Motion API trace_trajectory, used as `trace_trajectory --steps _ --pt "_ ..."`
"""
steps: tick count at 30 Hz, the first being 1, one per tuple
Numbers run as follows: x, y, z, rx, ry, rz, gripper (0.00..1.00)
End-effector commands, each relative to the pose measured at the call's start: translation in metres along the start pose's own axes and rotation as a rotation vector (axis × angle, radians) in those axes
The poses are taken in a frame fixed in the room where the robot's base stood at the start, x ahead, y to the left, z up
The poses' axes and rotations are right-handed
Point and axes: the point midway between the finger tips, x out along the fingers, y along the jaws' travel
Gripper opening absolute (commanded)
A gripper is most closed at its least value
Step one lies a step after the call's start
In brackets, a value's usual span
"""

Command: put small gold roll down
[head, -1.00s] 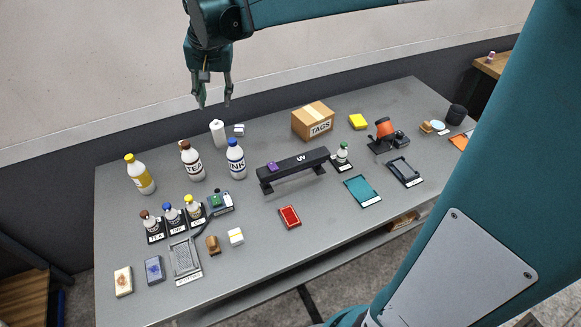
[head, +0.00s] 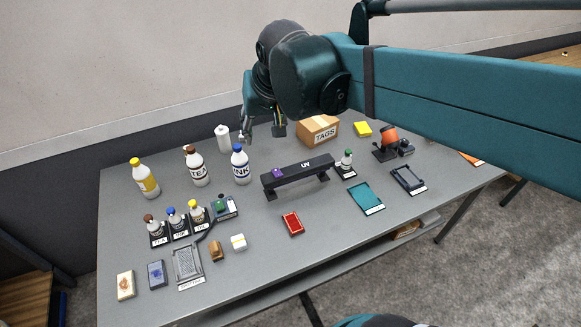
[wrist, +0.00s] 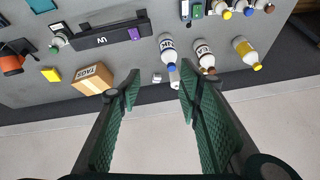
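My gripper (head: 264,138) hangs above the back of the grey table (head: 330,235), between the white cylinder (head: 222,137) and the TAGS box (head: 318,130). It also shows in the wrist view (wrist: 160,90), with its two green fingers wide apart and nothing held between them. The white cylinder (wrist: 174,78) and a small white block (wrist: 157,77) show beyond the gap between the fingertips. I cannot pick out a small gold roll in either view. My arm hides the far right part of the table in the head view.
Tea (head: 196,168), ink (head: 240,166) and yellow (head: 145,178) bottles stand at the back left. A black UV bar (head: 305,170) stands mid-table. A teal tray (head: 365,197) and a red pad (head: 292,223) lie in front. Bare tabletop lies around the red pad.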

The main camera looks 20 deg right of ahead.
Motion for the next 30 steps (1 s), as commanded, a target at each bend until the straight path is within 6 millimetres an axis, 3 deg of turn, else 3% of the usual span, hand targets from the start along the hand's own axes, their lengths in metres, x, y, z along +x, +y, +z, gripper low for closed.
trace_trajectory --steps 18,24,30 --pt "-0.013 0.048 0.103 -0.146 0.114 0.006 0.36" --pt "-0.011 0.057 0.125 -0.183 0.142 0.011 0.36" --pt "-0.009 0.061 0.134 -0.197 0.152 0.013 0.36"
